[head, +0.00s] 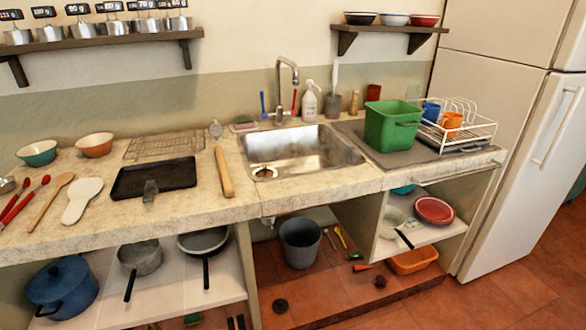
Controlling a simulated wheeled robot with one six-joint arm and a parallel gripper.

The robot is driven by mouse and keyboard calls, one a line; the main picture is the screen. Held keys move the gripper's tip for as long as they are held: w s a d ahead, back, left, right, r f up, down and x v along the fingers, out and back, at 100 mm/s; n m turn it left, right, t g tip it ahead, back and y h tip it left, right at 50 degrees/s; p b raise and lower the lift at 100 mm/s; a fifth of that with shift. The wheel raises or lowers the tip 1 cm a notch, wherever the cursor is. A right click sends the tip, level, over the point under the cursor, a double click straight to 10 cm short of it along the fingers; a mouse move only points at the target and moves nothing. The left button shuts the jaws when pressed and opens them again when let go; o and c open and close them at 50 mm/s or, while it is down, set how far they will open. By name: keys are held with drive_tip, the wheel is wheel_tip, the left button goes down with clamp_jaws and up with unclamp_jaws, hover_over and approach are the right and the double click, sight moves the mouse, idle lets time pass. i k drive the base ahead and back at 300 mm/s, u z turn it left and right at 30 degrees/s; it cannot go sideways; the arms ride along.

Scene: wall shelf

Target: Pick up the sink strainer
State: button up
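A small round metal piece (265,173) with a dark middle sits at the near left corner of the steel sink basin (315,151). It looks like the sink strainer in the drain, but it is too small to tell it from a bare drain opening. A small round grey item (215,129) stands on the counter left of the sink; I cannot tell what it is. A dark round disc (281,305) lies on the floor below. My gripper is not in view.
The faucet (285,88) rises behind the sink. A rolling pin (223,171), wire rack (165,145) and black tray (154,178) lie left of it. A green tub (391,127) and dish rack (461,128) stand right. The basin looks otherwise empty.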

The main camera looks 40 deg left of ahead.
sight(265, 173)
drive_tip(key=u, duration=0.1)
drive_tip(key=i, duration=0.7)
drive_tip(key=u, duration=1)
drive_tip(key=i, duration=0.55)
drive_tip(key=u, duration=0.75)
drive_tip(key=i, duration=0.15)
drive_tip(key=z, duration=0.75)
drive_tip(key=k, duration=0.4)
drive_tip(key=u, duration=1.6)
drive_tip(key=i, duration=0.75)
drive_tip(key=z, duration=0.15)
